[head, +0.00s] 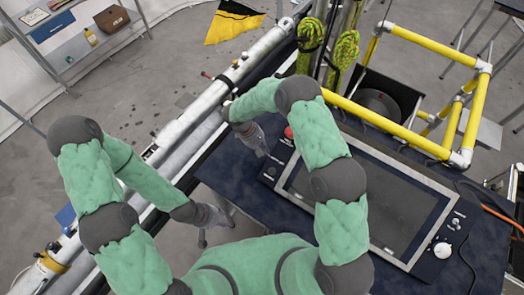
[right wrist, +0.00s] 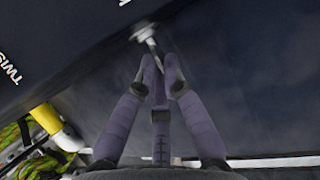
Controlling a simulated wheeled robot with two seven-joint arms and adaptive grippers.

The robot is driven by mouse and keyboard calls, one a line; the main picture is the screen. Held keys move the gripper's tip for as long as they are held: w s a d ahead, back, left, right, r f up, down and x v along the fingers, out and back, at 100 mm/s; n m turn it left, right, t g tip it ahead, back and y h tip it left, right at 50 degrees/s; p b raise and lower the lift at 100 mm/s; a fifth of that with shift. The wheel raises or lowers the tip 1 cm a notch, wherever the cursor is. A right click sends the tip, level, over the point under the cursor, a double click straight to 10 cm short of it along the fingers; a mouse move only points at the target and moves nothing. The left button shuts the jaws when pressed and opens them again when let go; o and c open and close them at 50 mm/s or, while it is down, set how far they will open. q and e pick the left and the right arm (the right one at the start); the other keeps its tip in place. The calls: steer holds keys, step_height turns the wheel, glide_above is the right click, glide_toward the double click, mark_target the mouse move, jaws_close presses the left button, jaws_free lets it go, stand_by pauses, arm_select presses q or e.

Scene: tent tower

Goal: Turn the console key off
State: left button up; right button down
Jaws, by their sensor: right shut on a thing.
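The console (head: 440,205) is a dark panel with a large screen, lying on a dark blue table. In the right wrist view, the console key (right wrist: 150,42) stands out from a silver round lock on the dark panel edge, beside white lettering. My right gripper (right wrist: 160,68) is shut on the key, with its purple fingertips on either side of the key's end. In the head view, my right gripper (head: 260,147) is at the console's left edge, and I cannot make out the key there. My left gripper (head: 218,217) hangs low by the table's left edge, away from the console; its fingers are unclear.
A red button (head: 288,132) is close to my right gripper. A white knob (head: 442,250) is on the console's right side. A yellow pipe frame (head: 395,125) stands behind the console, with coiled green rope (head: 345,50). Long white pipes (head: 190,118) run along the left.

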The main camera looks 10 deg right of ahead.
steer(key=shift+w+d+g+y, duration=0.15)
steer(key=shift+d+g+y, duration=0.05)
steer(key=shift+g+y, duration=0.5)
steer(key=shift+b, duration=0.3)
steer(key=c, duration=1.3)
jaws_free()
steer(key=shift+c, duration=0.2)
steer(key=v, duration=1.2)
